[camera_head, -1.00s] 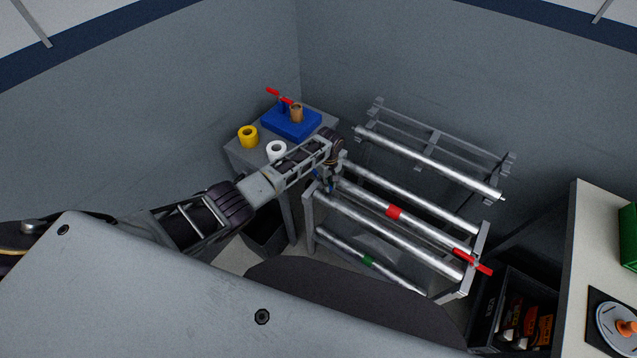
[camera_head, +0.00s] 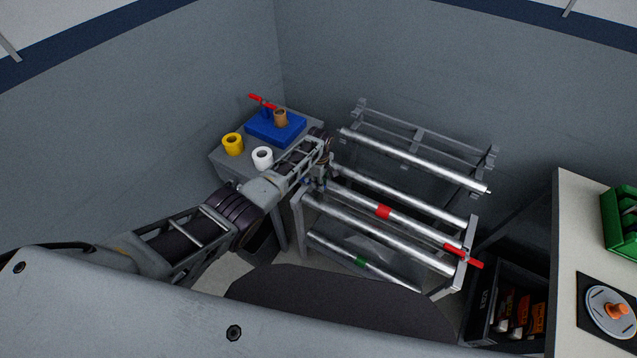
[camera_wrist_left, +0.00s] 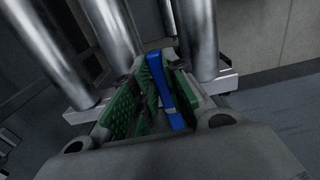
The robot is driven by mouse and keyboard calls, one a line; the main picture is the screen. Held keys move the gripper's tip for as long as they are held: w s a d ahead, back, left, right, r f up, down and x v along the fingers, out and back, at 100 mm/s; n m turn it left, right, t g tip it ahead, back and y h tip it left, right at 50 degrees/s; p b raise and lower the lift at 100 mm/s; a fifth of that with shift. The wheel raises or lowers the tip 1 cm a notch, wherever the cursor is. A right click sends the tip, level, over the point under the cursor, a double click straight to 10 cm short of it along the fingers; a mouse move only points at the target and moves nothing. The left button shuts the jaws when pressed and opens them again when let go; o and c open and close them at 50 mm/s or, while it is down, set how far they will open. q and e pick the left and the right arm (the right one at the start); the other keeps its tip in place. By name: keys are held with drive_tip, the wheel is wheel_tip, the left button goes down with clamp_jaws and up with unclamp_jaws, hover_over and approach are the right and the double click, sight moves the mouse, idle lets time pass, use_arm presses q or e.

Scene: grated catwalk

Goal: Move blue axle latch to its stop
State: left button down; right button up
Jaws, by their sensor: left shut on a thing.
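The blue axle latch (camera_wrist_left: 160,82) shows in the left wrist view as a narrow blue bar between the green finger pads. My left gripper (camera_head: 316,182) is shut on it at the left end of the rack of metal bars (camera_head: 298,205). In the head view the gripper and wrist hide most of the latch. The left wrist view shows thick metal bars on both sides of the fingers. A stop for the latch cannot be made out. My right gripper is not in view.
A grey stand (camera_head: 225,160) holds a yellow roll (camera_head: 232,146), a white roll (camera_head: 262,160) and a blue block (camera_head: 262,128). A dark bin (camera_head: 483,312) and a pale counter (camera_head: 565,225) stand at right.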

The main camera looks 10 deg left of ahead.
use_arm(q)
drive_tip(key=c, duration=1.4)
unclamp_jaws()
drive_tip(key=shift+c, duration=0.2)
drive_tip(key=shift+r, duration=0.2)
wheel_tip(320, 180, up, 12)
drive_tip(key=shift+f, duration=0.2)
